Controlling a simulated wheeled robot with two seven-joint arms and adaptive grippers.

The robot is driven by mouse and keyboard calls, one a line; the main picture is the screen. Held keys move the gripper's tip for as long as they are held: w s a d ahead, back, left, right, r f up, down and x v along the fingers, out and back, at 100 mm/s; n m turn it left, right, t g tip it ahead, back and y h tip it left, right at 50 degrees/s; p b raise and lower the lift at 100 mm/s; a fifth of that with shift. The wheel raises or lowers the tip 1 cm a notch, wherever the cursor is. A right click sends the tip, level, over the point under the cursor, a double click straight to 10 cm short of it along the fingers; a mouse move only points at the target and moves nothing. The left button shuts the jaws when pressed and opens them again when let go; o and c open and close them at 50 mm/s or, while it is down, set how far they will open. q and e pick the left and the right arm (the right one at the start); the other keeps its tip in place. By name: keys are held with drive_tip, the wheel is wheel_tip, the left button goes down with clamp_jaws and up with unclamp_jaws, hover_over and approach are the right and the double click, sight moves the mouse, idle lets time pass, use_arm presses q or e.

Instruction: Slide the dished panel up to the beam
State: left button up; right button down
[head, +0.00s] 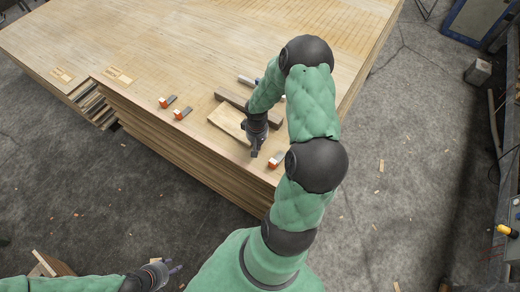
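The dished panel (227,120) is a pale thin wooden board lying on top of the large veneer stack (130,45), near its front edge. The beam (225,97) is a darker brown bar just behind it, partly hidden by my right arm. A narrow strip of lighter wood seems to show between them; I cannot tell whether they touch. My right gripper (254,153) points down at the panel's near right end, close to or touching it. Its fingers are too small to read. My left gripper (175,268) is low at the bottom left, off the stack and apart from the panel.
Orange-and-grey clamps or tools (168,101) lie left of the panel, with another (277,160) at the front edge right of my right gripper. Grey cylinders (247,81) lie behind the beam. The stack's far left top is mostly clear.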

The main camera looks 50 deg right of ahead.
drive_tip(key=shift+w+d, duration=0.1)
drive_tip(key=shift+w, duration=0.1)
drive_tip(key=shift+w+d, duration=0.2)
drive_tip(key=shift+w, duration=0.25)
drive_tip(key=shift+w+d, duration=0.2)
drive_tip(key=shift+w, duration=0.25)
drive_tip(key=shift+s, duration=0.1)
